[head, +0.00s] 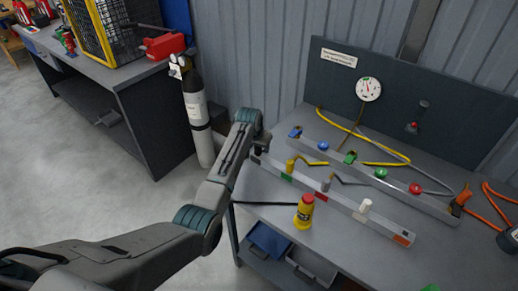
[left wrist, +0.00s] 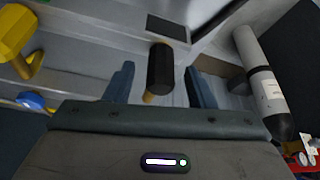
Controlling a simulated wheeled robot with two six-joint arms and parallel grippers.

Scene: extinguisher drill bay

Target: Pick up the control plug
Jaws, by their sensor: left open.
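My left gripper (head: 261,141) is open above the left end of the front rail (head: 338,201) on the bench. In the left wrist view a black plug-like handle (left wrist: 160,68) on a short tan stem stands between the two spread fingers, apart from both. No label tells which piece is the control plug. A yellow bent-handled piece (head: 291,164) is the neighbour on the rail; it also shows at upper left in the left wrist view (left wrist: 14,32). My right gripper is out of view.
A back rail (head: 400,189) carries blue, green and red knobs. A white knob (head: 365,206) is farther along the front rail. A yellow bottle (head: 304,212) stands before it. A grey cylinder (head: 195,110) stands left of the bench. A panel with a gauge (head: 368,89) rises behind.

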